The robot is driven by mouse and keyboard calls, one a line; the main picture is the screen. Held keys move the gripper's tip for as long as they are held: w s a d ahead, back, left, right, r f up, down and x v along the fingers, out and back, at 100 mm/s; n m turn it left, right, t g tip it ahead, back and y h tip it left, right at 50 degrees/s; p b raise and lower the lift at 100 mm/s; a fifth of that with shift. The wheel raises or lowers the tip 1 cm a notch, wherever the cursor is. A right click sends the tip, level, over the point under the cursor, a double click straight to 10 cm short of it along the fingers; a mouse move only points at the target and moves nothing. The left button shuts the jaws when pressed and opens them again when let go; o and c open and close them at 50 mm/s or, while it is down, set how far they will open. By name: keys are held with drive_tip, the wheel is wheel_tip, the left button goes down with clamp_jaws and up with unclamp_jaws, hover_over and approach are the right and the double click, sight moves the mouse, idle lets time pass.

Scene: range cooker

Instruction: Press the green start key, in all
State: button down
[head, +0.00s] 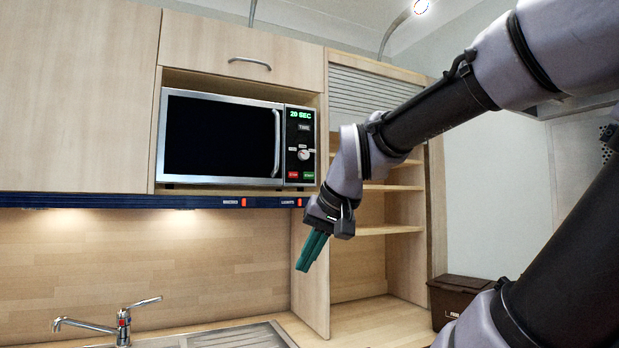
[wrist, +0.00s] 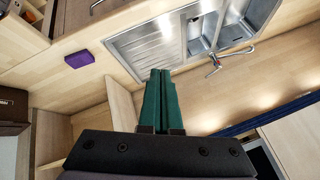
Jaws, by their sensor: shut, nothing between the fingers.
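The microwave (head: 222,139) sits in a wall cupboard niche in the head view, its door shut. Its control panel has a display reading "20 SEC", a round dial (head: 304,155), a red key (head: 293,175) and the green start key (head: 308,175) at the bottom right. My gripper (head: 306,268) has green fingers, is shut and empty, and points down below and right of the microwave, well apart from the key. In the wrist view the fingers (wrist: 161,75) lie together, pointing toward the sink; a small part of the microwave (wrist: 262,157) shows at the lower right. The key is hidden there.
A blue rail with red switches (head: 232,202) runs under the cupboards. Open shelves (head: 390,230) stand right of the microwave. The sink tap (head: 122,322) is below left. A brown box (head: 458,296) and a purple block (wrist: 79,59) lie on worktops.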

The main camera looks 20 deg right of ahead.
sight(312, 173)
drive_tip(key=w+d+r+n+t+h, duration=0.1)
drive_tip(key=w+d+r+n, duration=0.4)
drive_tip(key=w, duration=0.5)
drive_tip(key=w+d+r+n+h, duration=0.4)
drive_tip(key=w+d+r+n, duration=0.2)
drive_tip(key=w+d+r, duration=0.2)
drive_tip(key=w+d+r+n+t+h, duration=0.1)
drive_tip(key=w+d+r+n+h, duration=0.2)
drive_tip(key=w, duration=1)
drive_tip(key=d+r+n, duration=0.3)
drive_tip(key=r, duration=0.1)
drive_tip(key=shift+d+r+t, duration=0.2)
drive_tip(key=shift+r+t, duration=0.1)
drive_tip(key=shift+w+a, duration=0.15)
drive_tip(key=shift+w, duration=4.25)
drive_tip(key=shift+w, duration=0.4)
